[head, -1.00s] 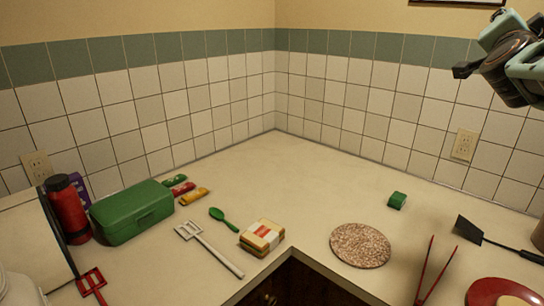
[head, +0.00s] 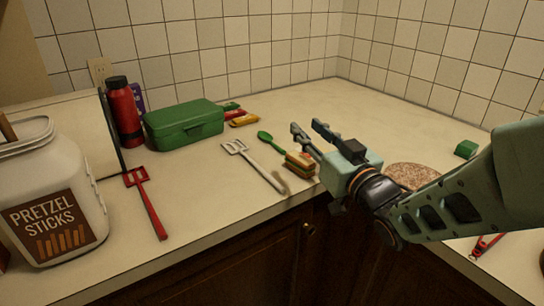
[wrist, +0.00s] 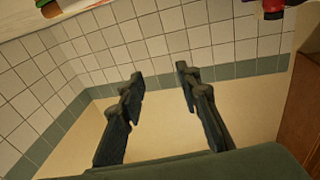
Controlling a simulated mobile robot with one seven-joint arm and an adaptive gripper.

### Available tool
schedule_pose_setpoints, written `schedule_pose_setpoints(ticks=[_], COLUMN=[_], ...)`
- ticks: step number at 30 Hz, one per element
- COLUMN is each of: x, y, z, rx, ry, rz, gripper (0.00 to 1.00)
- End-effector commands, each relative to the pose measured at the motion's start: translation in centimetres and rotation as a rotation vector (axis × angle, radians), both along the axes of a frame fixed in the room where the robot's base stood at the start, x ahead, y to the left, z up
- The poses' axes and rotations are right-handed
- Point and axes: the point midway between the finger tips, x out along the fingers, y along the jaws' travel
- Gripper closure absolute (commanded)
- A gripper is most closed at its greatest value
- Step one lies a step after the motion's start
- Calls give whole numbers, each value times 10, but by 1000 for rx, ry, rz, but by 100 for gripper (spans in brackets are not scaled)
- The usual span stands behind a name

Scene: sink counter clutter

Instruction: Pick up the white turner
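The white turner (head: 252,165) lies on the counter in the head view, its slotted head toward the back left and its handle toward the front edge. My gripper (head: 306,127) is open and empty, above the counter to the right of the turner and apart from it. In the wrist view my gripper's (wrist: 160,75) two fingers are spread with nothing between them. That view faces the tiled wall and appears upside down; I cannot make out the turner in it.
A green spoon (head: 271,142) and a sandwich-like stack (head: 300,164) lie right of the turner. A green box (head: 185,124) stands behind it. A red turner (head: 146,202) and a pretzel jar (head: 50,200) are to the left. Counter between the red and white turners is clear.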

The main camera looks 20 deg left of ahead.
Motion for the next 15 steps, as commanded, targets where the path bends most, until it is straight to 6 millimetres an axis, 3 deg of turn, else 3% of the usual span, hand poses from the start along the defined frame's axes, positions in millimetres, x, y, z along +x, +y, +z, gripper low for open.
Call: schedule_pose_setpoints(ticks=[1,6,15], x=[-16,-45,-48], y=[13,37,39], z=[-22,-49,-110], rx=[-19,-54,-57], ry=[16,43,51], rz=[50,143,152], gripper=[69,69,69])
